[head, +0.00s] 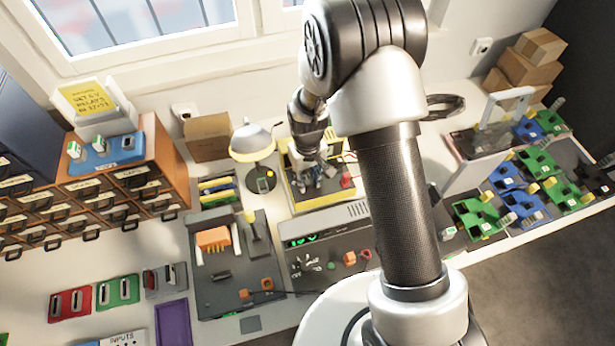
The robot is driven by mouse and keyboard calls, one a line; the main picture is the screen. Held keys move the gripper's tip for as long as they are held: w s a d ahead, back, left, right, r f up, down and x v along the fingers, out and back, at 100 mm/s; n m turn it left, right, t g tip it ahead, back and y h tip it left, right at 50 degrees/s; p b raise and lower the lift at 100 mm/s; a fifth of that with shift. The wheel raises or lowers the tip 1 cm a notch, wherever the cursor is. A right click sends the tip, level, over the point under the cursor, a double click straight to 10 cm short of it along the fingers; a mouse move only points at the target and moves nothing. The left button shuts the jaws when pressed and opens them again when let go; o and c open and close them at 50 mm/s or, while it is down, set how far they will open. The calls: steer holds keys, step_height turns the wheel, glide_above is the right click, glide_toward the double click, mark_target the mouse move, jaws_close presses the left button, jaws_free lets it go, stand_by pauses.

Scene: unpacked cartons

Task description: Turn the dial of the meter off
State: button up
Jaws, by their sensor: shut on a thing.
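The meter (293,203) looks like a yellow-edged case with a dark face, lying at the back middle of the bench below the window. A red part (346,180) shows at its right side. My gripper (318,183) reaches down over the meter's face, with its fingers close together. It is shut on the dial, which my fingers hide. The dial's pointer and setting cannot be seen, and the meter's readout cannot be made out.
A lamp (253,138) stands left of the meter. A grey instrument (325,230) with green digits and knobs sits in front. My arm crosses the middle.

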steer(key=shift+c, duration=1.4)
steer(key=shift+n, duration=0.4)
steer(key=shift+c, duration=0.2)
steer(key=n, duration=0.7)
steer(key=shift+n, duration=2)
steer(key=o, duration=1.1)
